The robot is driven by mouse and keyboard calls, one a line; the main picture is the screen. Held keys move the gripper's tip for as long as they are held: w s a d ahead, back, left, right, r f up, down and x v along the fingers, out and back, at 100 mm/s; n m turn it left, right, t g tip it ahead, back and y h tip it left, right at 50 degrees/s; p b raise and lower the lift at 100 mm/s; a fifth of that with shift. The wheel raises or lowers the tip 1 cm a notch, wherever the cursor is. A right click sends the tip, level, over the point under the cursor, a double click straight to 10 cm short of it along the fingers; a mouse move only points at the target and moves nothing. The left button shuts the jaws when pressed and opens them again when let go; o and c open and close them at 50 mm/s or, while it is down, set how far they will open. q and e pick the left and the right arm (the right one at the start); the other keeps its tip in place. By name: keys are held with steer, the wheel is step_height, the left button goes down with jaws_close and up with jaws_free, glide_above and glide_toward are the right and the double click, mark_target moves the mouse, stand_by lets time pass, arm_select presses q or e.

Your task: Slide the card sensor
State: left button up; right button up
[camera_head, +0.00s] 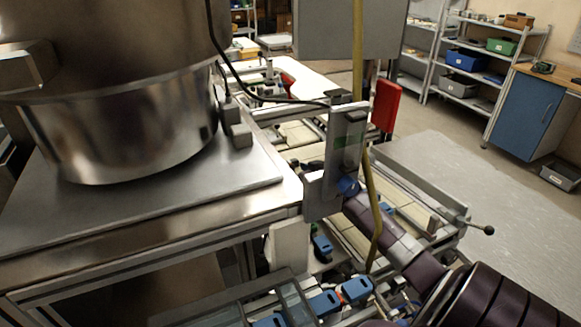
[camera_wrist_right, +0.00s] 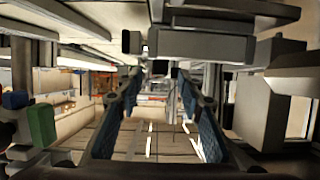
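A grey upright bracket-like unit (camera_head: 345,150), with a green strip on its face, stands at the near right corner of the metal table; it may be the card sensor, but I cannot tell for sure. My right gripper (camera_head: 349,186) comes in from the lower right and its blue-padded tip is at the lower part of this unit. Whether they touch is unclear. In the right wrist view, the two fingers of my right gripper (camera_wrist_right: 157,78) stand apart with a gap between them. A grey block (camera_wrist_right: 200,45) lies just above them in that view. My left gripper is not seen.
A large metal drum (camera_head: 120,120) stands on the metal table (camera_head: 245,185) at the left. A red panel (camera_head: 385,105) and a frame with blue parts (camera_head: 355,289) are close by.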

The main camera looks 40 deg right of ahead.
mark_target(292, 167)
steer(key=shift+x, duration=2.6)
steer(key=shift+f, duration=0.1)
jaws_close()
